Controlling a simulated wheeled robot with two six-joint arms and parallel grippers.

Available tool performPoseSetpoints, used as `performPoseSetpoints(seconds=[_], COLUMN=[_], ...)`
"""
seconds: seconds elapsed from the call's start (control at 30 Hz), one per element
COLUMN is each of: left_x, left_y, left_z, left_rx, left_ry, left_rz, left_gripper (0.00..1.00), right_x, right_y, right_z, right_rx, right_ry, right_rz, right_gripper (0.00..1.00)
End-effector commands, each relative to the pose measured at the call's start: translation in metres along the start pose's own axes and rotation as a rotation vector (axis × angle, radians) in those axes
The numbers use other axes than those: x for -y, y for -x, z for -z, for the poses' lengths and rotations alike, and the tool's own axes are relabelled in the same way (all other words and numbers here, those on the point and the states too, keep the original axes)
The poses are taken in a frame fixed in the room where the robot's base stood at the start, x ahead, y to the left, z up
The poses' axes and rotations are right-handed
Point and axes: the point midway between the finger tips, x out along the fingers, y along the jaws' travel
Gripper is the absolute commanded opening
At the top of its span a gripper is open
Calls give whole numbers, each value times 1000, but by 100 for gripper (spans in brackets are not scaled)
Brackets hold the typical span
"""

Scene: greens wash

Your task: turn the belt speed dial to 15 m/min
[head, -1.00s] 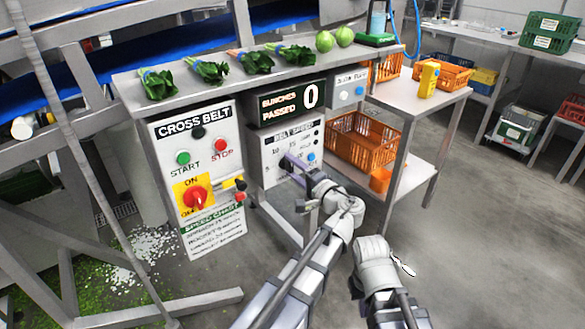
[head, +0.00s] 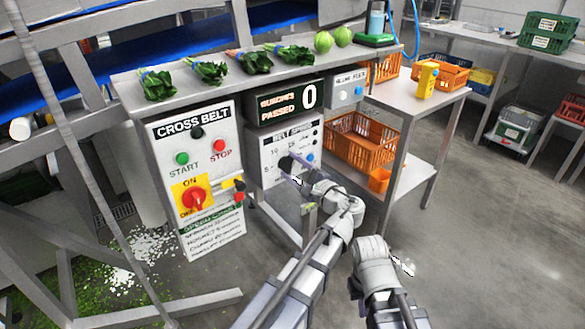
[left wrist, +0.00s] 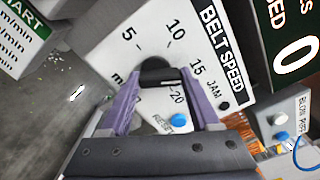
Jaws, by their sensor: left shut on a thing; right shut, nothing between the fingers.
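The belt speed dial, a black knob (left wrist: 155,66), sits on a white panel marked 5, 10, 15 and 20 in the left wrist view. The purple fingers of my left gripper (left wrist: 160,78) are closed on the knob from both sides. Which mark the knob points to is hard to tell. My right gripper (head: 403,264) is low in front, away from the panel, shut and empty.
The cross belt panel (head: 208,147) with start and stop buttons and a red switch (head: 195,199) is left of the dial. A blow-off box (head: 345,93) is at upper right. Orange crates (head: 352,150) stand on the shelf behind. Floor at right is open.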

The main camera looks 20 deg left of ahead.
Motion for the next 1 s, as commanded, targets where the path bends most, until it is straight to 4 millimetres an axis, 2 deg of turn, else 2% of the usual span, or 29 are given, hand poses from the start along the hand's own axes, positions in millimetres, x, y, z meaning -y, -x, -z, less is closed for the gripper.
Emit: performPoseSetpoints(seconds=[0.47, 0.5, 0.77, 1.0], left_x=[-1, -1, 0, 0], left_y=[0, 0, 0, 0], left_z=[0, 0, 0, 0], left_rx=[0, 0, 0, 0], left_ry=[-11, -11, -11, -11], left_rz=[-2, -2, -1, 0], left_gripper=[7, 65, 92, 92], right_x=[0, 0, 0, 0], right_y=[0, 0, 0, 0], right_z=[0, 0, 0, 0], right_rx=[0, 0, 0, 0], right_ry=[0, 0, 0, 0], right_rz=[0, 0, 0, 0], right_gripper=[0, 0, 0, 0])
